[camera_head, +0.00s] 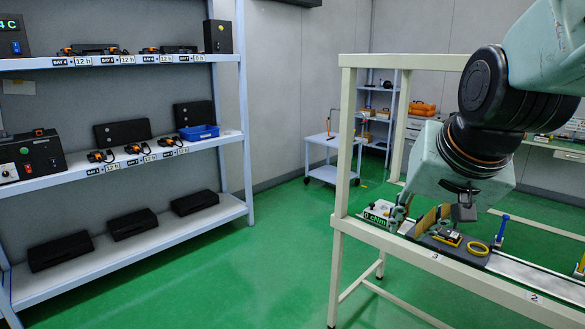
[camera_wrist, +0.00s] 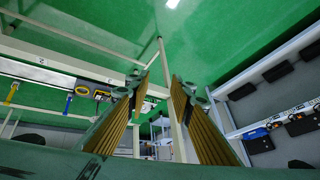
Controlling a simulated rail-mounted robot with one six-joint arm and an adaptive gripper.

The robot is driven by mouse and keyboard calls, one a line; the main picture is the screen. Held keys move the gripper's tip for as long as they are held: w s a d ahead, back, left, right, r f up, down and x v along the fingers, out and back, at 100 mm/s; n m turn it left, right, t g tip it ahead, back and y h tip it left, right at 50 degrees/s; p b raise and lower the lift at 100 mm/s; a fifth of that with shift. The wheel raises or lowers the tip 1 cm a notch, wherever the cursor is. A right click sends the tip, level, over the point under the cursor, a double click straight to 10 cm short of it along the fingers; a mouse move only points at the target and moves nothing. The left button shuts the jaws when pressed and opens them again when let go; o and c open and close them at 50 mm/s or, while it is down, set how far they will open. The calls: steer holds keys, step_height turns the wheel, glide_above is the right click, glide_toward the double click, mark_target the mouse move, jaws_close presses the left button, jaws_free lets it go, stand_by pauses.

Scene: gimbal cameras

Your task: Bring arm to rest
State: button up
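My arm comes in from the upper right of the head view, its wrist bent down over the long bench (camera_head: 470,274). My gripper (camera_head: 410,214) is low at the bench's left end in the head view, partly mixed with the items behind it. In the wrist view, my gripper (camera_wrist: 161,88) has its two fingers, with ribbed gold-brown pads, spread wide apart. Nothing is between the pads; the floor and a bench post show through the gap.
A shelf rack (camera_head: 130,170) with black cases and a blue bin (camera_head: 199,132) stands at left. The bench holds a "0 cNm" display (camera_head: 376,217), a yellow ring (camera_head: 477,248) and a blue-handled tool (camera_head: 501,230). A white cart (camera_head: 330,142) stands behind. Green floor between is clear.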

steer(key=s+a+n+g, duration=0.2)
steer(key=s+n, duration=0.2)
steer(key=s, duration=2.2)
steer(key=shift+s+f+g, duration=0.2)
steer(key=shift+f+g, duration=0.2)
steer(key=shift+a, duration=0.1)
